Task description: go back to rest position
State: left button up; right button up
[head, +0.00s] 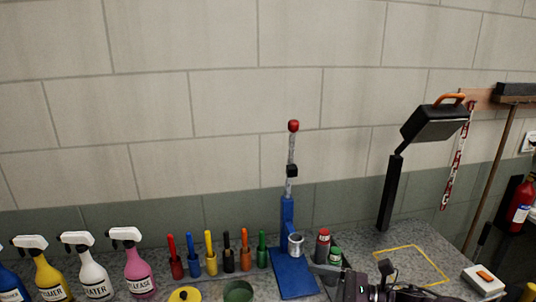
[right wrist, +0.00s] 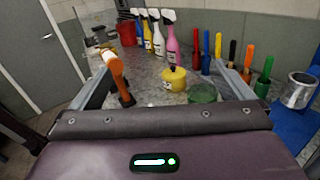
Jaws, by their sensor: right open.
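A yellow pot (right wrist: 174,82) and a green bowl (right wrist: 203,93) show beyond the fingers. My left gripper is not in view.
Spray bottles (head: 137,265) and a row of coloured-handled tools (head: 210,255) line the back of the bench. A blue lever stand (head: 289,225), two small bottles (head: 322,247) and a black lamp (head: 390,195) stand nearby. The yellow outlined area (head: 412,252) looks mostly bare.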

jog(key=a+f+m+t+h, duration=0.4)
jog(key=a+m+t+h, duration=0.15)
jog(key=m, duration=1.15)
jog(key=s+d+f+m+g+h, duration=0.4)
jog(key=s+d+m+h, duration=0.45)
jog(key=m, duration=0.75)
jog(key=s+d+f+m+g+h, duration=0.35)
jog(key=s+d+m, duration=0.25)
jog(key=s+m, duration=0.75)
notch_tip(320, 180, down, 40)
jog(key=w+r+g+b, duration=0.1)
jog(key=b, duration=1)
pick_arm(q)
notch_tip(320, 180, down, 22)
jog(key=b, duration=1.1)
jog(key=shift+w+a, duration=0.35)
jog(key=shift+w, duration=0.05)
pick_arm(e)
jog(key=s+d+f, duration=0.1)
jog(key=s+f, duration=0.5)
jog(key=f, duration=0.4)
jog(key=s+d+f+g, duration=0.1)
jog(key=s+f, duration=0.6)
jog(key=f, duration=0.4)
jog(key=s+d+f, duration=0.1)
jog(key=s+f, duration=0.6)
jog(key=f, duration=0.3)
jog(key=shift+f+m+g, duration=0.3)
jog(key=shift+f+m, duration=0.05)
jog(key=shift+f, duration=0.05)
